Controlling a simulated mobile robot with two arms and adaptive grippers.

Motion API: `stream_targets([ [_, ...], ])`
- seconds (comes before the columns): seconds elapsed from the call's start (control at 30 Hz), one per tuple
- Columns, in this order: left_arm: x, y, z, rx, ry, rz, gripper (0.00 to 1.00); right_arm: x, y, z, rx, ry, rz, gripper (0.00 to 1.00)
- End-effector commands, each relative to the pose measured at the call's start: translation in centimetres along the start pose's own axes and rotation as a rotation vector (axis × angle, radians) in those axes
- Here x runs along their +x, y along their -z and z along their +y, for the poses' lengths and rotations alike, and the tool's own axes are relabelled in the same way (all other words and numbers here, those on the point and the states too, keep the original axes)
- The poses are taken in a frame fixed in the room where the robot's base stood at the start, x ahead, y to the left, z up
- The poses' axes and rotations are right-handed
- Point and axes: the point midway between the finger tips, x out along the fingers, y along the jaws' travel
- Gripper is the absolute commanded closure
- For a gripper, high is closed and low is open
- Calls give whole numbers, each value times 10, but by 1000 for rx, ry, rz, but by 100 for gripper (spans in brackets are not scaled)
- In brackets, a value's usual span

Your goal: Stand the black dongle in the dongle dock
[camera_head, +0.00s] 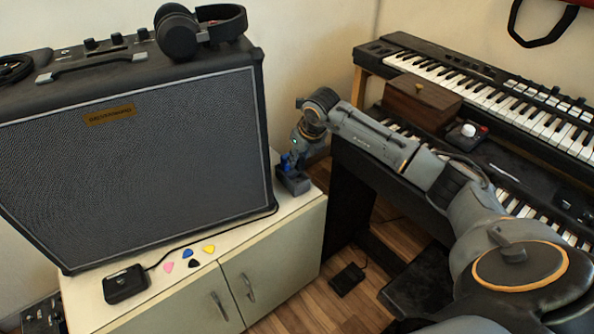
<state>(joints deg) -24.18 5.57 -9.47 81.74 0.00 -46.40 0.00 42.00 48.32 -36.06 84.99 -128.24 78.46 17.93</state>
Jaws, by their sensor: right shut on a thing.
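The dongle dock (294,184) is a small dark block on the cream cabinet, just right of the big amplifier. A blue dongle (286,163) stands upright at its left side. My right gripper (298,158) points down right over the dock, beside the blue dongle. It is shut on the black dongle, which is mostly hidden by the fingers and dark against the dock. I cannot tell whether its lower end is in a slot or just above it. My left gripper is not in view.
The amplifier (140,160) with headphones (200,30) on top stands close left of the dock. A black box (126,284) with a cable and several guitar picks (194,263) lie on the cabinet top (225,236). Keyboards (490,85) and a wooden box (422,102) stand at right.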

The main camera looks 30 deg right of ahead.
Motion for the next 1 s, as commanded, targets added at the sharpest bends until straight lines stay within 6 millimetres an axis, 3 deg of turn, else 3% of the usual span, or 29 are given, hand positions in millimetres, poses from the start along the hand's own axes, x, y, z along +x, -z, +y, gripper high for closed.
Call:
stream_targets([
  [0.4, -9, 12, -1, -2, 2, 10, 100, 41, 17, 1, -1, -2, 1, 100],
  [0.8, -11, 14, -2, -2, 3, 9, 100, 44, 18, 1, -2, -2, -1, 100],
  [0.83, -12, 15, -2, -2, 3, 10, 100, 44, 18, 1, -2, -2, -1, 75],
  [0.93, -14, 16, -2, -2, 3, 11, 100, 43, 18, 1, -2, -2, -1, 54],
  [1.0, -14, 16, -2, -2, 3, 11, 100, 43, 18, 1, -2, -2, -1, 54],
])
